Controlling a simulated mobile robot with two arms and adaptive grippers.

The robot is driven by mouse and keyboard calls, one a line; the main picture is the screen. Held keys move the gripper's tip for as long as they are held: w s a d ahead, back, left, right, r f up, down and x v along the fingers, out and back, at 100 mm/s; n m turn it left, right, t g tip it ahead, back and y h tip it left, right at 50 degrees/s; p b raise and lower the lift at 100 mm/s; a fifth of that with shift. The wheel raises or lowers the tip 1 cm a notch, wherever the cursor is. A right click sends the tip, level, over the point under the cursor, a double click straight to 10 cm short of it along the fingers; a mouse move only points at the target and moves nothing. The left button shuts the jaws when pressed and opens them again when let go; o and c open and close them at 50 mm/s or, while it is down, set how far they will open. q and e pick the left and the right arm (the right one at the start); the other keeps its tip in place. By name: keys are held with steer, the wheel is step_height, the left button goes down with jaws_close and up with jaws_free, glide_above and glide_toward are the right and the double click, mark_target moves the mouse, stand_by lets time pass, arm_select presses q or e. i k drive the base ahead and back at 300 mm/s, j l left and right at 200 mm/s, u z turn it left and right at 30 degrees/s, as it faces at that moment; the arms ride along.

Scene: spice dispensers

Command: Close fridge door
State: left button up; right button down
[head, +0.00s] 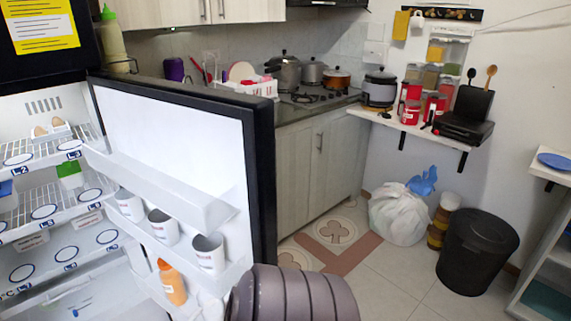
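The fridge (30,105) stands open on the left. Its door (180,130) is swung wide out toward the middle of the view, with its white inner side facing me and a dark edge (264,180) on the right. Several white cups stand in the door's shelf, one of them near the right end (208,252). An orange bottle (172,283) stands in the lower door bin. Inside the fridge are shelves with blue-ringed round marks. Neither of my grippers is in view. The door's outer side and handle are hidden.
A dark grey ribbed rounded shape (295,295) fills the bottom centre, in front of the door's lower right corner. Behind the door are a counter with pots (312,72) and cabinets (318,150). A white bag (398,215) and black bin (477,250) stand right. Floor (385,275) between is clear.

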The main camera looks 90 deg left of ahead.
mark_target(205, 158)
steer(key=i+j+u, duration=0.1)
steer(key=i+u, duration=0.6)
steer(key=u, duration=0.25)
steer(key=i+l+u, duration=0.1)
steer(key=i+u, duration=0.35)
steer(key=i+j+u, duration=0.1)
steer(key=u, duration=0.35)
steer(key=i+u, duration=0.15)
steer(key=u, duration=0.35)
steer(key=i+u, duration=0.15)
steer(key=u, duration=0.3)
steer(key=i+u, duration=0.15)
steer(key=u, duration=0.3)
steer(key=i+l+u, duration=0.1)
steer(key=u, duration=0.4)
steer(key=i+l+u, duration=0.1)
steer(key=l+u, duration=0.15)
steer(key=u, duration=0.2)
steer(key=i+l+u, duration=0.1)
steer(key=u, duration=0.25)
steer(key=i+l+u, duration=0.2)
steer(key=u, duration=0.15)
steer(key=i+l+u, duration=0.2)
steer(key=u, duration=0.15)
